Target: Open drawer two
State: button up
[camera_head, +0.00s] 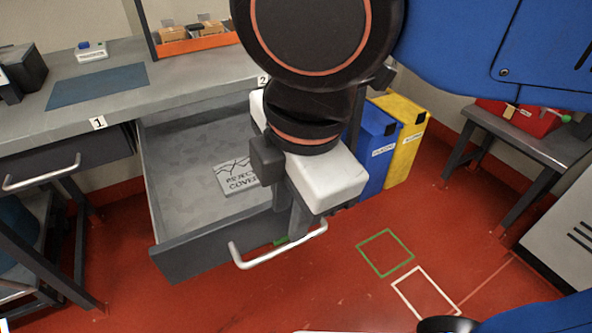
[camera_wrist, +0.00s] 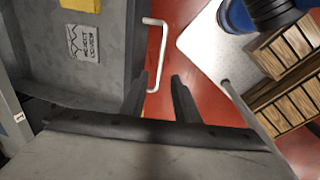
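Drawer two (camera_head: 195,255) is a grey drawer under the bench's label 2 (camera_head: 263,81), pulled well out. A grey plate marked with a cover label (camera_head: 238,178) lies inside; it also shows in the wrist view (camera_wrist: 84,43). The white bar handle (camera_head: 262,262) is on the drawer's front; it also shows in the wrist view (camera_wrist: 162,45). My gripper (camera_head: 293,232) is at the drawer front, close to the handle's right end. In the wrist view its two dark fingers (camera_wrist: 160,76) are apart, with the handle's near end between or just beyond them. Contact cannot be told.
Drawer one (camera_head: 75,155), under label 1 (camera_head: 98,123), is shut. Blue (camera_head: 376,150) and yellow (camera_head: 408,135) bins stand behind my gripper. A side table (camera_head: 520,135) with a red box is at right. Red floor with painted squares (camera_head: 385,252) is clear in front.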

notch_tip(320, 180, up, 8)
jog(key=s, duration=0.1)
jog(key=shift+s+d+f, duration=0.15)
jog(key=shift+d+f, duration=0.05)
jog(key=shift+d, duration=0.2)
jog(key=w+d+f+m+t, duration=0.1)
jog(key=w+d+f+m, duration=0.65)
jog(key=d, duration=0.35)
jog(key=w+d+f+m+t, duration=0.1)
jog(key=w+d+f+m, duration=0.5)
jog(key=d+f+m, duration=0.3)
jog(key=s+d+f+m+t+h, duration=0.1)
jog(key=d+f+m, duration=0.5)
jog(key=d, duration=0.4)
jog(key=shift+d+f+m, duration=0.15)
jog(key=shift+f+m, duration=0.15)
jog(key=shift+m, duration=0.55)
